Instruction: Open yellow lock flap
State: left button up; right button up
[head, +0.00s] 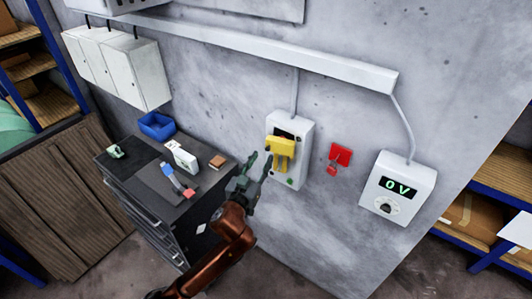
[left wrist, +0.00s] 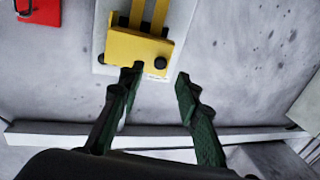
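The yellow lock flap (head: 279,146) is on the white wall box (head: 302,155), with yellow bars hanging below it. Dark parts show behind its top edge. In the left wrist view the flap (left wrist: 137,48) is at the top centre, with dark round knobs at its corners. My left gripper (head: 259,163) is just left of the flap in the head view. In the left wrist view its two green-black fingers (left wrist: 156,76) are spread apart with nothing between them. One fingertip is near the flap's edge; I cannot tell whether it touches. My right gripper is out of view.
A red lock-like piece (head: 340,156) hangs on the wall right of the box. A grey meter reading "0V" (head: 398,187) is farther right. A dark drawer cabinet (head: 140,192) at left carries a blue bin (head: 157,125) and small tools. Conduits run up to a white trunking (head: 290,60).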

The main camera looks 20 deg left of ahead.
aim_at(267, 150)
pick_arm(q)
jog(key=shift+w, duration=2.55)
jog(key=shift+c, duration=0.7)
jog(key=shift+f, duration=0.1)
grip_shut()
